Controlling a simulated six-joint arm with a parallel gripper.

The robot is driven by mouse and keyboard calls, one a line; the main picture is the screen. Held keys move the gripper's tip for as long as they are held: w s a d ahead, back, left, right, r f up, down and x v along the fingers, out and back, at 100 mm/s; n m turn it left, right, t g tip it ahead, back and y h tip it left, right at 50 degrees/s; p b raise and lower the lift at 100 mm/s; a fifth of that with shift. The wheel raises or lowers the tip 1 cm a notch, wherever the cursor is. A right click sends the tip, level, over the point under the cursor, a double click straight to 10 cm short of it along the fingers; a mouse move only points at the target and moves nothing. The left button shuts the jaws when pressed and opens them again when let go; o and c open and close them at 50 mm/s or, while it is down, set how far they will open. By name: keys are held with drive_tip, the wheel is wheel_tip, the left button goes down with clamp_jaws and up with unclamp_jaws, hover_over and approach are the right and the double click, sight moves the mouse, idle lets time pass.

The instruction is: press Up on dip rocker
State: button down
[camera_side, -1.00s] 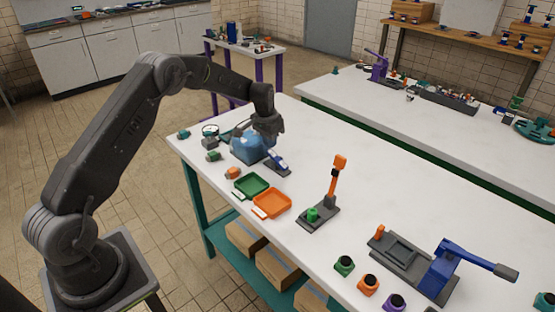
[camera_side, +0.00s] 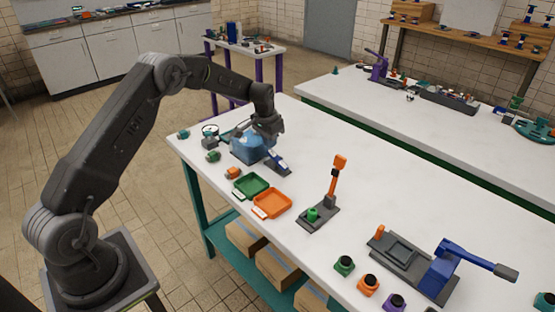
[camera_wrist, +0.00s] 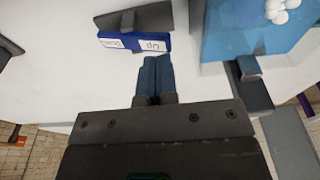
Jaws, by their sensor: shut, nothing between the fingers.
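The dip rocker (camera_wrist: 133,43) is a blue bar with white labels in the wrist view. "Up" is on its right half and "Down" on its left, both upside down in the picture. In the side view the rocker (camera_side: 279,161) sits beside the dip tank. My gripper (camera_wrist: 154,62) is shut and empty, its two blue-grey fingers together. Its tips lie just below the Up half in the wrist picture; I cannot tell whether they touch it. In the side view my gripper (camera_side: 267,127) is above the tank and rocker, fingertips hard to make out.
The blue tank (camera_wrist: 220,40), with white balls showing, is close on the right in the wrist view. A dark bracket (camera_wrist: 248,85) stands beside it. Green (camera_side: 250,184) and orange (camera_side: 272,203) trays lie nearer the front edge. The table is clear behind the rocker.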

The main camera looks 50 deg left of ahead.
sight(271, 152)
drive_tip(key=shift+f, duration=0.2)
drive_tip(key=shift+f, duration=1.85)
drive_tip(key=shift+r, duration=4.35)
